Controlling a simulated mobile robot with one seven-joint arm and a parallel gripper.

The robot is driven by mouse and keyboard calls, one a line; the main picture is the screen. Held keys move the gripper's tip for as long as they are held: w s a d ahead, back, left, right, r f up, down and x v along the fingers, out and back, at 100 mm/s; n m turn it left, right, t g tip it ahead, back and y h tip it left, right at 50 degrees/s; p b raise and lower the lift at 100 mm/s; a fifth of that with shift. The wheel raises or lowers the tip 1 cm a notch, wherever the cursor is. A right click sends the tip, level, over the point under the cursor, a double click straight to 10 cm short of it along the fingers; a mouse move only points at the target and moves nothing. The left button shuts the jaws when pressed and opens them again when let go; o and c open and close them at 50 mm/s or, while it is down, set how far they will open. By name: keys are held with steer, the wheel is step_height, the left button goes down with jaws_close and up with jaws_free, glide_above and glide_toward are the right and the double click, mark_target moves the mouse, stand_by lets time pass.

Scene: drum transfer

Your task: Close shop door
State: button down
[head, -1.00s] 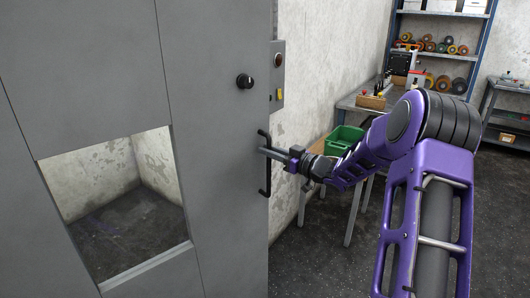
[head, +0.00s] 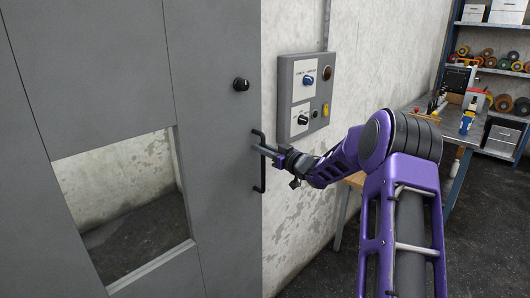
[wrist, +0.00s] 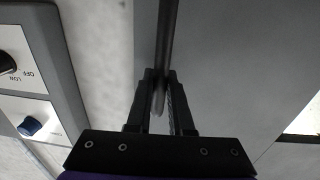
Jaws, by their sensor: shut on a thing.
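The grey shop door (head: 105,75) fills the left of the head view, with a window opening low in it and a round black knob (head: 240,85) near its edge. A black vertical bar handle (head: 257,180) sits at the door's right edge. My gripper (head: 262,150) reaches the handle from the right and is shut on it. In the wrist view the gripper (wrist: 160,95) has its two fingers closed around the dark handle bar (wrist: 168,40), with the grey door face (wrist: 240,70) to the right.
A grey control box (head: 303,95) with dials is on the pale wall just right of the door edge. A workbench (head: 440,125) with tools and a shelf (head: 490,70) with colourful rolls stand at the right. Dark floor (head: 490,220) is open at the lower right.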

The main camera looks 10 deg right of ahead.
steer(key=shift+x, duration=1)
steer(key=shift+a+r, duration=0.1)
steer(key=shift+r, duration=0.15)
steer(key=c, duration=0.8)
jaws_free()
steer(key=shift+w+f, duration=0.1)
steer(key=shift+f, duration=0.05)
steer(key=shift+f, duration=0.1)
steer(key=v, duration=1.7)
steer(key=shift+s, duration=0.2)
